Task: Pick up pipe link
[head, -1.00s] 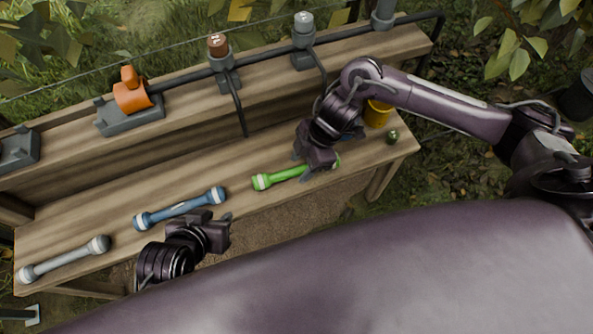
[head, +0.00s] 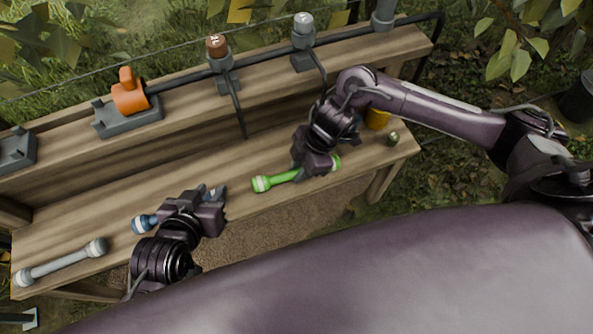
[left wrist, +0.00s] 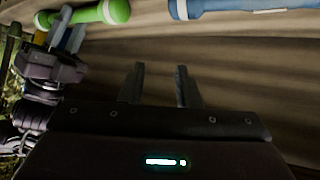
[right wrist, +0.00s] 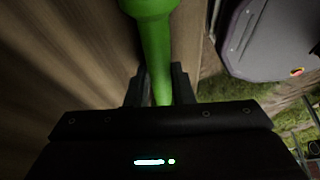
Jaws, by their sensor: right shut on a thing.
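A green pipe link (head: 275,180) lies on the wooden bench. My right gripper (head: 312,172) is shut on its shaft, seen running between the fingers in the right wrist view (right wrist: 157,60). A blue pipe link (head: 146,222) lies to its left, mostly hidden by my left arm in the head view. My left gripper (head: 216,194) is open and empty above the bench; in the left wrist view its fingers stand apart (left wrist: 160,88) with bare wood between them. There the blue link (left wrist: 240,8) is at the top right and the green link (left wrist: 105,12) at the top left.
A grey pipe link (head: 60,263) lies at the bench's left end. Behind runs a raised shelf with a pipe (head: 265,59), fittings and an orange valve (head: 129,92).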

